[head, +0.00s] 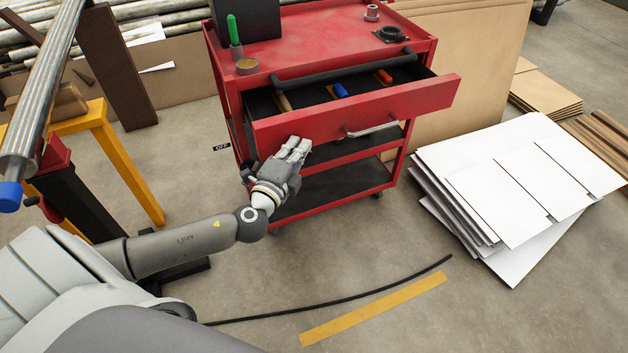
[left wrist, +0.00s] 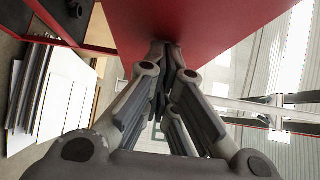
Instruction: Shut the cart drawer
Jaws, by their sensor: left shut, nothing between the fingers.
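The red cart (head: 226,88) stands in the middle of the head view with its top drawer pulled out toward me. The drawer front (head: 350,112) is red with a silver handle (head: 372,130) low on it. Tools with blue, red and wooden handles lie inside the drawer. My left gripper (head: 296,146) is shut and empty at the lower left part of the drawer front. In the left wrist view the fingertips (left wrist: 165,46) are together at a red panel (left wrist: 190,18), seemingly touching it. My right gripper does not show.
A stack of white sheets (head: 510,190) lies on the floor to the right of the cart. A yellow-legged stand (head: 130,170) is at the left. A black cable (head: 340,297) and a yellow strip (head: 375,308) lie on the floor in front.

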